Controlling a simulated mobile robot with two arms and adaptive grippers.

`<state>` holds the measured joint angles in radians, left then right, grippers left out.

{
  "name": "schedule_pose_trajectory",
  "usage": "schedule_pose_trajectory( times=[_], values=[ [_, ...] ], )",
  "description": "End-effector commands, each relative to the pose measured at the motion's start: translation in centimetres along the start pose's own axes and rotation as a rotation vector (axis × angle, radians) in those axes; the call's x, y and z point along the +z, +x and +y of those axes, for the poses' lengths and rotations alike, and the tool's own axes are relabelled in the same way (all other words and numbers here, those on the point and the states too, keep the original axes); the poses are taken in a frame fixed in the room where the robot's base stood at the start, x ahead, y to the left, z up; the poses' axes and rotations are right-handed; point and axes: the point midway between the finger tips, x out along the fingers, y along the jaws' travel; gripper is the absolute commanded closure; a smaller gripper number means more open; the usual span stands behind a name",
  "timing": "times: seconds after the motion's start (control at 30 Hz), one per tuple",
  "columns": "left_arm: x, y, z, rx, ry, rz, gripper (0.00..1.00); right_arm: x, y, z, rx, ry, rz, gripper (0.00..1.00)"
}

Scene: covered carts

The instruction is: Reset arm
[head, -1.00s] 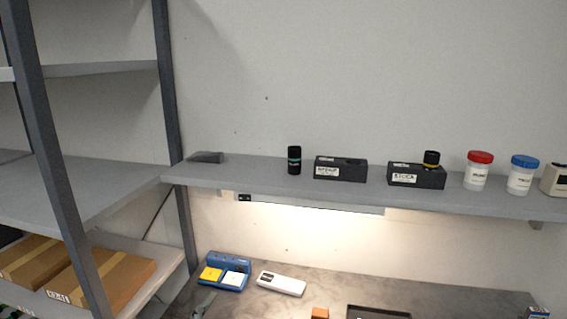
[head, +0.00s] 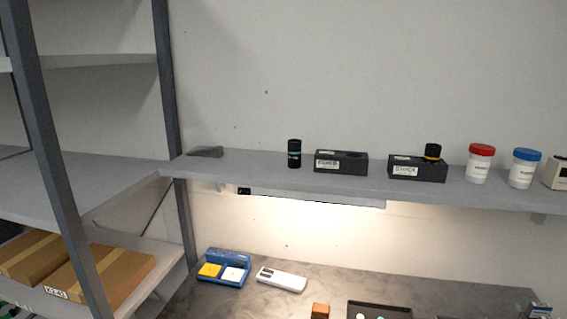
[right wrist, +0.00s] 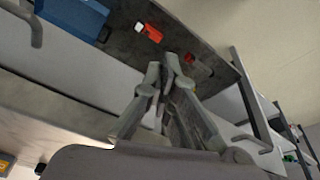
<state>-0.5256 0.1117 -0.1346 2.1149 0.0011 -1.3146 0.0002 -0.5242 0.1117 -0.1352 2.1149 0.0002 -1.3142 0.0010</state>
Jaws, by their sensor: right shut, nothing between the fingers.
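My right gripper (right wrist: 168,62) shows in the right wrist view with its fingertips together and nothing between them. It is in the air above a dark surface, apart from a red and white item (right wrist: 149,32) and a blue box (right wrist: 74,18). My left gripper is not in the head view, and neither is my right one.
A wall shelf (head: 255,177) holds a black bottle (head: 294,154), two black holders (head: 341,162), a red-lidded jar (head: 480,164) and a blue-lidded jar (head: 524,168). Below, a worktop (head: 235,303) carries a blue device (head: 224,267) and a white device (head: 281,279). Cardboard boxes (head: 110,277) sit on the left rack.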

Motion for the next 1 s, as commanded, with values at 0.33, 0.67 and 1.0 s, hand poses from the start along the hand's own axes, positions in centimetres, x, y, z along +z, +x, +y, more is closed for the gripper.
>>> schedule_pose_trajectory(
  times=[0.33,0.67,1.0],
  values=[
    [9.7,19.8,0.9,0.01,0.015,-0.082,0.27,9.8,19.8,-0.9,-0.011,-0.015,-0.083,1.0],
    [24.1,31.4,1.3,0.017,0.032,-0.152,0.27,24.2,31.3,-1.4,-0.018,-0.033,-0.153,1.0],
    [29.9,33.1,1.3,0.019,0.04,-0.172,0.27,30.0,33.1,-1.3,-0.019,-0.04,-0.174,1.0]
  ],
)
